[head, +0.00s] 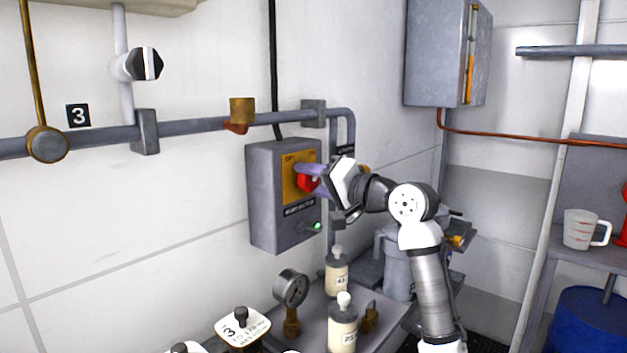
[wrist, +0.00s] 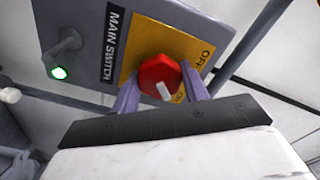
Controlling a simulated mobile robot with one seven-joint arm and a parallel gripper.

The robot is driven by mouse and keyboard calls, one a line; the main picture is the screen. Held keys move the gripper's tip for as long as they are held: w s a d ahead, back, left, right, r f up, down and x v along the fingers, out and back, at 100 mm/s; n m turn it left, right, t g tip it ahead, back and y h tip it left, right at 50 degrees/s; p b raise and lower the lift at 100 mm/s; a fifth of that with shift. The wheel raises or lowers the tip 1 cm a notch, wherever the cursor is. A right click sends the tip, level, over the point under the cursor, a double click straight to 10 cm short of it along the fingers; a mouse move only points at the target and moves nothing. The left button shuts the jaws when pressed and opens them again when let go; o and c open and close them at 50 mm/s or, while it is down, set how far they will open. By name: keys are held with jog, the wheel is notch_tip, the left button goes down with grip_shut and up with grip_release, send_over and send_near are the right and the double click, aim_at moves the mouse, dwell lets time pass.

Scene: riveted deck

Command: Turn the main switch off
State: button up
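The main switch is a red knob (wrist: 160,76) on a yellow plate (wrist: 146,38), above a black MAIN SWITCH label (wrist: 116,45). In the head view the red knob (head: 306,184) is partly hidden by my gripper. OFF shows at the plate's upper right in the wrist view. A second word beginning with O is mostly covered. The knob's white mark points down and slightly right there, towards that covered word. Contact is not clear.
The grey switch box (head: 265,205) hangs on the white wall, its green lamp (wrist: 58,72) lit. A pipe (head: 195,125) runs above it. Below stand bottles (head: 337,275) and a pressure gauge (head: 291,288). A grey cabinet (head: 435,55) hangs to the right.

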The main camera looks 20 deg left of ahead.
jog(key=c, duration=0.3)
jog(key=n, duration=0.3)
jog(key=shift+n, duration=0.4)
jog(key=n+b, duration=0.1)
jog(key=n, duration=0.3)
jog(key=n+b, duration=0.1)
jog(key=n, duration=0.4)
jog(key=shift+n+b, duration=0.35)
jog(key=shift+n, duration=0.05)
jog(key=shift+n+b, duration=0.45)
jog(key=shift+n, duration=1.75)
jog(key=shift+s, duration=0.1)
